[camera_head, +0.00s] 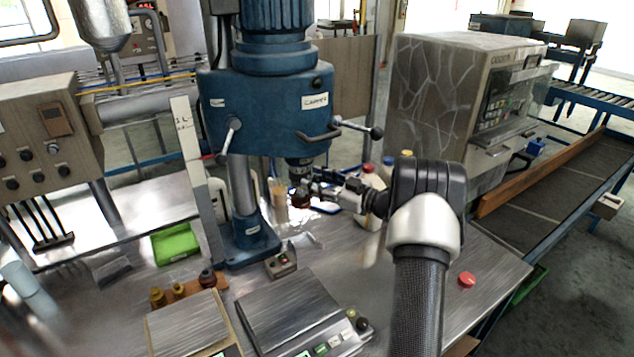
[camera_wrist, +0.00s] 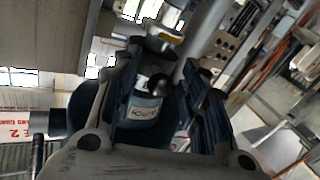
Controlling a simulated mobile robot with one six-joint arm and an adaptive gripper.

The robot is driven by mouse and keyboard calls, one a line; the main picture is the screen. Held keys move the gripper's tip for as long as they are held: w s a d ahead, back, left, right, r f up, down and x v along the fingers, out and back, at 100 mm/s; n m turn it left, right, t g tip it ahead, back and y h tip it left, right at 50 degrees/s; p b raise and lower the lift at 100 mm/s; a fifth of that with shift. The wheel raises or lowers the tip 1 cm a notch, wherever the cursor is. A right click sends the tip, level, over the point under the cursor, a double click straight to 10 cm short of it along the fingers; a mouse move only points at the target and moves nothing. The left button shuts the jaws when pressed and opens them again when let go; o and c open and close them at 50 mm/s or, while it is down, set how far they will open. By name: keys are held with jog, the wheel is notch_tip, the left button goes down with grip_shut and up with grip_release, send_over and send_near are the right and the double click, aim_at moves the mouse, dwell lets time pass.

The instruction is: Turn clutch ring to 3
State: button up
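The blue capping machine (camera_head: 262,105) stands on a column at the centre of the bench. A dark and silver ring-like part (camera_head: 300,163) sits on the spindle under its head; I take this for the clutch ring, but its numbers are too small to read. My gripper (camera_head: 306,188) reaches in from the right just below that part. A dark reddish-brown piece (camera_head: 300,198) shows at its fingertips; I cannot tell whether they touch. In the wrist view the two fingers (camera_wrist: 158,98) stand apart, with the labelled blue machine body (camera_wrist: 137,125) showing between them.
Handles with dark knobs (camera_head: 376,133) project from the machine head. Bottles (camera_head: 372,188) stand close behind my gripper. Two scales (camera_head: 288,308), a green tray (camera_head: 175,243) and a small switch box (camera_head: 281,263) are on the bench. A red cap (camera_head: 467,279) lies at right.

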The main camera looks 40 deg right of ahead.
jog(key=v, duration=1.2)
dwell(0.5)
